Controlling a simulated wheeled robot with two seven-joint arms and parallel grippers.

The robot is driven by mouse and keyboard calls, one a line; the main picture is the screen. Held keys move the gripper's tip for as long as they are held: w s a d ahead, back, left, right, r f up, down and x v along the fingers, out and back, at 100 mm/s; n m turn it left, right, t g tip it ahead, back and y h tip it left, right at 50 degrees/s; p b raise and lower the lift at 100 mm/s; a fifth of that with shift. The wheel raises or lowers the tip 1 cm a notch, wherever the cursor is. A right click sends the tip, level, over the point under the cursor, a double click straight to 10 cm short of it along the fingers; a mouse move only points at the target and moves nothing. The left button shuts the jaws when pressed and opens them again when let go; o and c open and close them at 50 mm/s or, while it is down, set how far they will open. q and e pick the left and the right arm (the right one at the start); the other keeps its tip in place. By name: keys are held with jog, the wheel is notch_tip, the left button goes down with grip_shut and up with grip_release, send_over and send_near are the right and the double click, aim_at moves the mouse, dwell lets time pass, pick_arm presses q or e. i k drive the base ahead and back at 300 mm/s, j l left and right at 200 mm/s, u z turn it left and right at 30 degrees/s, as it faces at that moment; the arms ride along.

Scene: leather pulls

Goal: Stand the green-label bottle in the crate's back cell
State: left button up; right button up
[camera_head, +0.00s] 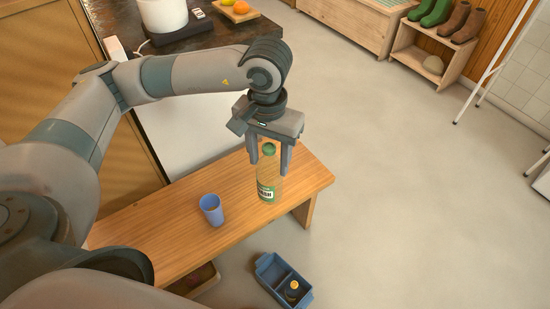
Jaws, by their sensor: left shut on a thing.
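The green-label bottle (268,190) is clear, with a green cap, and stands upright over the right part of the wooden bench. I cannot tell whether its base touches the bench top. My left gripper (270,162) points down from above, with its fingers on either side of the bottle's upper part, shut on it. The blue crate (268,268) is on the floor in front of the bench, with a divider across it. A dark bottle with a yellowish top (292,288) is in its nearer cell; the other cell looks empty. My right gripper is not in view.
A blue cup (211,209) stands on the wooden bench (160,215), left of the bottle. A dark counter (180,40) with a white pot and fruit is behind. A shoe rack (425,60) stands at the back right.

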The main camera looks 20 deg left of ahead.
aim_at(274, 278)
jog(key=u, duration=1.45)
jog(key=k+l, duration=0.1)
jog(key=l, duration=0.3)
jog(key=k+l, duration=0.1)
jog(key=l, duration=0.3)
jog(key=k+l, duration=0.15)
jog(key=l, duration=0.25)
jog(key=k+l, duration=0.1)
jog(key=l, duration=0.3)
